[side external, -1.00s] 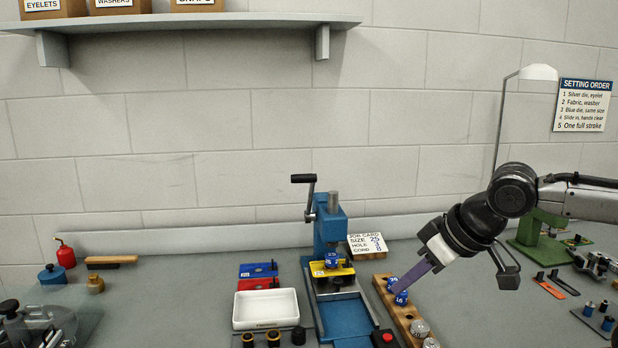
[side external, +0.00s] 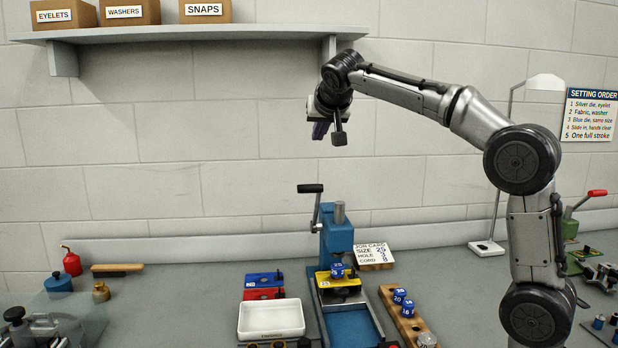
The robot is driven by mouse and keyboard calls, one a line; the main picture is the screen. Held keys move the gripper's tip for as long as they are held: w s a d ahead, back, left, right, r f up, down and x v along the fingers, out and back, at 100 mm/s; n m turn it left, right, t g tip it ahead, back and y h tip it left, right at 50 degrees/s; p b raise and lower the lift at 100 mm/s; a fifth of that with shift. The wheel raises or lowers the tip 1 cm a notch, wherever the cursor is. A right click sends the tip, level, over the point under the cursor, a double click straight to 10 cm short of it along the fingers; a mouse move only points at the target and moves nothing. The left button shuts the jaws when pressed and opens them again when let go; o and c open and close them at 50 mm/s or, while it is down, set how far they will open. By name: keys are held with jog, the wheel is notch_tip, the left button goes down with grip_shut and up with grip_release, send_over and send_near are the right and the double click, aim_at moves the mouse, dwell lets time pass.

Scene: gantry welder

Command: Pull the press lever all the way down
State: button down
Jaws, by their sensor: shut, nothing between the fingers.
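The blue press (side external: 338,237) stands upright on the bench in the middle of the side view. Its lever (side external: 316,206) rises from the left side of the press head and ends at the top in a black handle (side external: 310,188) pointing left. A blue die (side external: 337,270) sits under the head, above a yellow plate (side external: 340,283). My gripper (side external: 319,131) is shut and empty, pointing down. It appears well above the lever handle, close to the wall in the picture, and touches nothing.
A wooden block (side external: 388,294) with blue and silver dies stands right of the press. A white tray (side external: 270,334) and red and blue blocks (side external: 264,279) are on its left. A shelf (side external: 180,30) with boxes hangs upper left. A job card (side external: 371,255) lies behind.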

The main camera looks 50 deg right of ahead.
jog(key=shift+g, duration=0.5)
jog(key=w+f, duration=0.1)
jog(key=w+d+f, duration=0.2)
jog(key=f, duration=0.1)
jog(key=shift+w, duration=0.25)
jog(key=x, duration=1)
jog(key=shift+s+a+f, duration=1.1)
jog(key=shift+s+a, duration=0.05)
jog(key=shift+a, duration=0.05)
jog(key=shift+s+a+f, duration=0.1)
